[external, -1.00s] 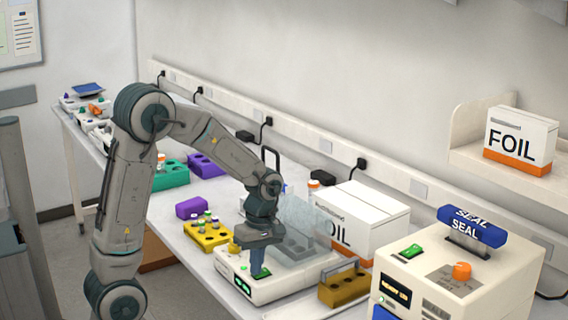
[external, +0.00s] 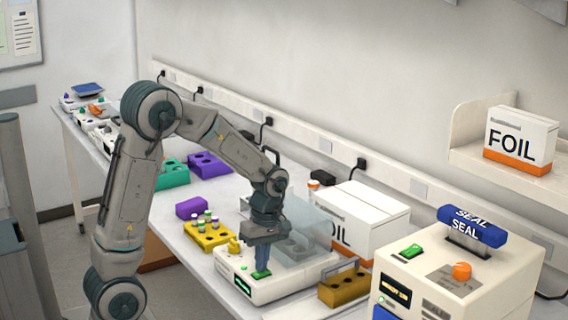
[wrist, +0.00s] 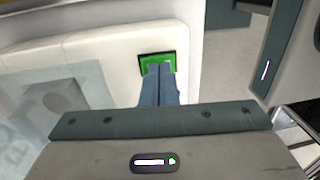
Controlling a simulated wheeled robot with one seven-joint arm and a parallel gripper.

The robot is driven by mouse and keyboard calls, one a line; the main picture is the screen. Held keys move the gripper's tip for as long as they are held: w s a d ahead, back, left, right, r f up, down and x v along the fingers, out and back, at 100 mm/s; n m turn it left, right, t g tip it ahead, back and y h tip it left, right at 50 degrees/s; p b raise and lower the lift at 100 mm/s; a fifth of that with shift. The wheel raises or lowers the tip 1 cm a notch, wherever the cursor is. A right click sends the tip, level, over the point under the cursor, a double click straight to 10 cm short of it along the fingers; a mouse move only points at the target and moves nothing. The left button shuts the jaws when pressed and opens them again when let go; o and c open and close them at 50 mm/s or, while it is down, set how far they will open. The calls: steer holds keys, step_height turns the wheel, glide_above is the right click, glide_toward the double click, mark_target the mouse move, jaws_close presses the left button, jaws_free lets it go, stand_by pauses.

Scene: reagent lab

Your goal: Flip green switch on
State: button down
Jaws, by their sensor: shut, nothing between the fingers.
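The green switch (wrist: 146,60) is a bright green rocker in a dark frame on the white top of a bench machine. A sliver of it shows in the external view (external: 258,275), mostly hidden by my fingers. My gripper (external: 262,268) points down with its blue fingers closed together and empty. In the wrist view my fingertips (wrist: 159,68) overlap the middle and near part of the switch. I cannot tell whether they press on it. The white machine (external: 285,291) has a clear lid and a lit green display on its front.
A yellow rack (external: 206,238) with vials stands left of the machine. A brown-yellow block (external: 343,290) sits to its right, with a white foil box (external: 372,220) behind. A sealer (external: 468,282) with its own green switch (external: 411,251) stands at the right.

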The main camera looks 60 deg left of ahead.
mark_target(256, 274)
step_height(256, 274, up, 14)
steer(key=s+p, duration=0.1)
steer(key=shift+s, duration=0.4)
stand_by(0.4)
steer(key=s+d+m+t, duration=0.3)
steer(key=s+m+t, duration=0.2)
steer(key=s+m, duration=0.8)
steer(key=m, duration=0.5)
steer(key=shift+f, duration=0.25)
